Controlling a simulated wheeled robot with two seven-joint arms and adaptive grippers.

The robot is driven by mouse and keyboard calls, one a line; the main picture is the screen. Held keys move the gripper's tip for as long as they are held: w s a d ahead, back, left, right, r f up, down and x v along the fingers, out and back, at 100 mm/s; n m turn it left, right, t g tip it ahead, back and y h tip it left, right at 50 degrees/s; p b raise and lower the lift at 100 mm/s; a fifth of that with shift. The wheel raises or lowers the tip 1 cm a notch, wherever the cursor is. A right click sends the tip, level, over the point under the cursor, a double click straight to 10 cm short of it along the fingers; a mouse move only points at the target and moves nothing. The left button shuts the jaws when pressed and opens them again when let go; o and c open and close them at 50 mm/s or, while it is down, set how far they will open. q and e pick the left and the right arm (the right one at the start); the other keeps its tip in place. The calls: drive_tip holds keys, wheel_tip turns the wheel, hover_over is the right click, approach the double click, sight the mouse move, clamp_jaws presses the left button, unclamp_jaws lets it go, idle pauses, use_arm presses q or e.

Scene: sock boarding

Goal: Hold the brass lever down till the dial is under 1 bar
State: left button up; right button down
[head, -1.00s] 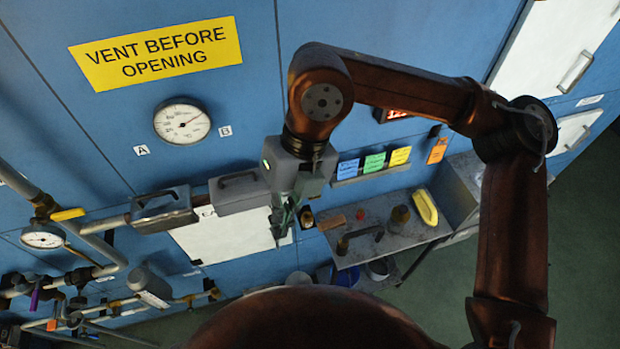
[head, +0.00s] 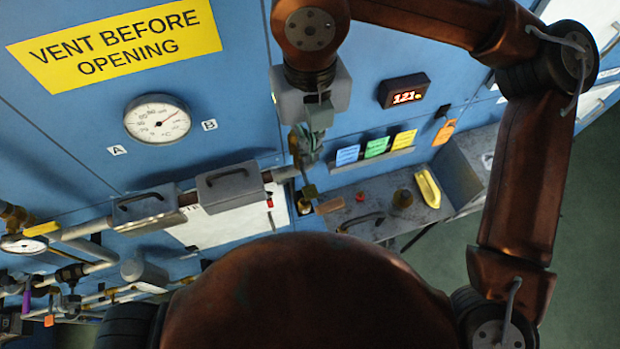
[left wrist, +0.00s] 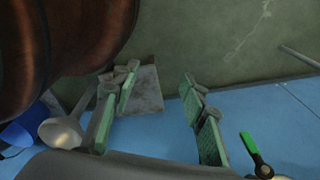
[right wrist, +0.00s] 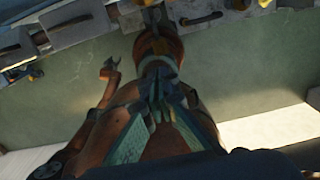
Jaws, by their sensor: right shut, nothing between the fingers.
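My right gripper (head: 311,150) is shut and empty, in front of the blue wall beside a brass lever (head: 295,150); I cannot tell whether they touch. The lever stands upright above a brass fitting (head: 308,190) at the right end of the pipe. In the right wrist view the fingertips (right wrist: 158,108) are together. A small round dial (head: 24,246) sits on the pipework at far left; its reading is too small to make out. A larger round dial (head: 158,119) on the wall has its needle towards upper right. My left gripper (left wrist: 160,95) is open and empty in the left wrist view.
A yellow sign (head: 115,42) reads "VENT BEFORE OPENING". A red digital display (head: 404,91) hangs at right. Two grey boxes with handles (head: 230,187) sit along the pipe. A shelf (head: 375,205) with a yellow tray (head: 428,188) is at lower right.

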drive_tip(key=p, duration=0.2)
approach(309, 192)
wheel_tip(309, 192, down, 5)
drive_tip(key=shift+f+p, duration=0.15)
drive_tip(key=shift+p, duration=0.95)
use_arm(q)
drive_tip(key=shift+w+r, duration=0.1)
drive_tip(key=shift+r, duration=2.15)
use_arm(e)
drive_tip(key=shift+f, duration=0.8)
use_arm(q)
drive_tip(key=shift+w, duration=0.15)
